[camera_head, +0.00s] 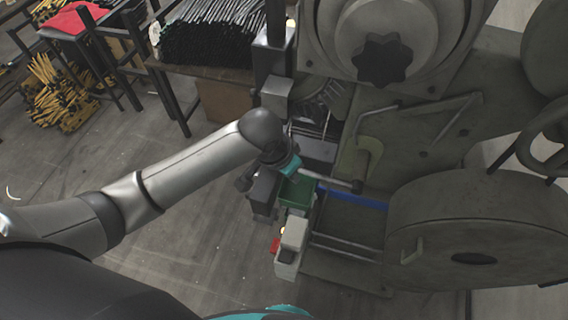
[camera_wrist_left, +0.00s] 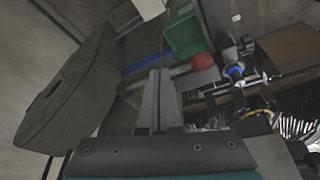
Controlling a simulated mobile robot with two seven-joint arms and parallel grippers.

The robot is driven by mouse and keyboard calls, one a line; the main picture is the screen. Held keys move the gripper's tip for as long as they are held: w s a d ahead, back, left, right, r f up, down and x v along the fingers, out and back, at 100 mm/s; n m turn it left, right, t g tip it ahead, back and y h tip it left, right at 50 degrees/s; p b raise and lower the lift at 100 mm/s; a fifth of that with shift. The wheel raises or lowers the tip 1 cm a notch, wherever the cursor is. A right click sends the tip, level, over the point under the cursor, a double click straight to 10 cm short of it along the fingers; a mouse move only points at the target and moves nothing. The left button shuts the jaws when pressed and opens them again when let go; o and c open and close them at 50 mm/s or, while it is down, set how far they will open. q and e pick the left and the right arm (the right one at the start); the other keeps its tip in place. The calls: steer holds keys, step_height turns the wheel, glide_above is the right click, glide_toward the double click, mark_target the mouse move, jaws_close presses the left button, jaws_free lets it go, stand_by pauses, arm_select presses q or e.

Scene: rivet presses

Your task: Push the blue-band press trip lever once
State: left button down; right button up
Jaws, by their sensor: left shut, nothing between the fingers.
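The blue-band press carries a blue strip (camera_head: 352,197) across its bed; the strip also shows in the left wrist view (camera_wrist_left: 145,63). A grey trip lever (camera_head: 328,180) runs out from the press toward my left wrist. In the left wrist view the lever (camera_wrist_left: 181,71) ends in a red knob (camera_wrist_left: 203,61); in the head view the wrist seems to hide this knob. My left gripper (camera_wrist_left: 158,73) is shut and empty, its fingertips overlapping the lever to the left of the knob. I cannot tell whether they touch. In the head view its teal wrist part (camera_head: 290,166) is beside the lever.
A green bin (camera_head: 297,192) is close to the lever, also in the wrist view (camera_wrist_left: 185,37). A pale box (camera_head: 294,234) stands in front. The large round press housing (camera_head: 480,230) blocks the right. A rack of dark rods (camera_head: 212,35) is behind.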

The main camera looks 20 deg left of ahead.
arm_select(q)
steer(key=w+a+n+y, duration=0.1)
steer(key=w+a, duration=0.3)
steer(key=a, duration=0.1)
steer(key=shift+w+r, duration=0.3)
steer(key=shift+w, duration=0.1)
steer(key=b+x, duration=0.3)
steer(key=x, duration=0.2)
steer(key=shift+f+b, duration=0.35)
steer(key=shift+f, duration=0.05)
steer(key=shift+w+f+b, duration=0.15)
steer(key=shift+f+b, duration=0.45)
steer(key=shift+b, duration=0.35)
steer(key=shift+f, duration=0.1)
